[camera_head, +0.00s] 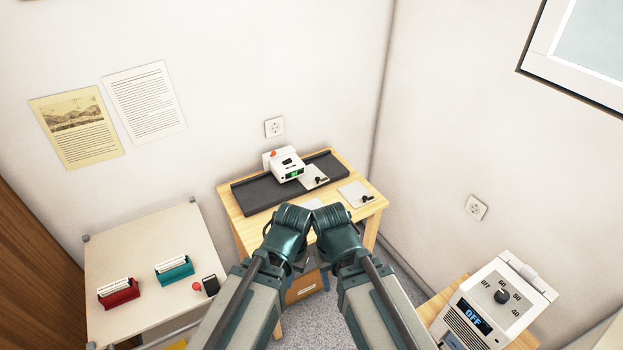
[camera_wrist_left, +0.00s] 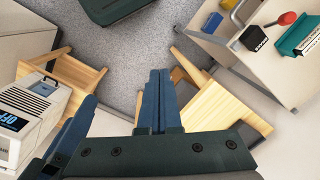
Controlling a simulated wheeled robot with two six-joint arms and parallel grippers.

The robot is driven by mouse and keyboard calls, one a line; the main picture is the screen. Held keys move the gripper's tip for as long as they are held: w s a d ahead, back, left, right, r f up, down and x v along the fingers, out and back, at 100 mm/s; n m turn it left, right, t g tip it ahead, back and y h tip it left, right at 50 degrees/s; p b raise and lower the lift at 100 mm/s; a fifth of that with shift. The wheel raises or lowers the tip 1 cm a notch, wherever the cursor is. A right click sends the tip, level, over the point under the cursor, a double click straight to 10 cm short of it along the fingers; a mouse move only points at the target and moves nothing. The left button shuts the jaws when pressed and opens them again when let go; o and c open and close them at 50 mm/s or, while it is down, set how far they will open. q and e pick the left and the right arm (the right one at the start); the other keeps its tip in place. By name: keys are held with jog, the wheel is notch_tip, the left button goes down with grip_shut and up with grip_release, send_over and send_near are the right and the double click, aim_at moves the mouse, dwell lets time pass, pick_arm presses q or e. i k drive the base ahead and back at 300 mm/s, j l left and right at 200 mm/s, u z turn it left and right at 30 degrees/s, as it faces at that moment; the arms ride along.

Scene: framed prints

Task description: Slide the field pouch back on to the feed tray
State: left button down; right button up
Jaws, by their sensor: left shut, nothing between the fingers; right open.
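One pale sheet with a small dark print (camera_head: 309,184) lies on the tray right of the machine. Another similar sheet (camera_head: 352,190) lies on bare wood just right of the tray; I cannot tell which is the field pouch. My left gripper (camera_head: 288,228) is shut and empty; its fingers are together in the left wrist view (camera_wrist_left: 159,98). My right gripper (camera_head: 335,230) is open beside it. Both are at the table's near side, apart from the sheets.
A white box with a dial and an OFF display (camera_head: 497,305) stands at the lower right. A pale table (camera_head: 145,245) at the left bears a red card box (camera_head: 119,295), a teal card box (camera_head: 175,272) and a black item (camera_head: 210,285). Walls close in behind the wooden table.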

aim_at(313, 177)
jog(key=i+l, duration=0.15)
jog(key=i, duration=0.25)
jog(key=i+l+z, duration=0.1)
jog(key=i, duration=0.3)
jog(key=i+l, duration=0.25)
jog(key=i, duration=0.15)
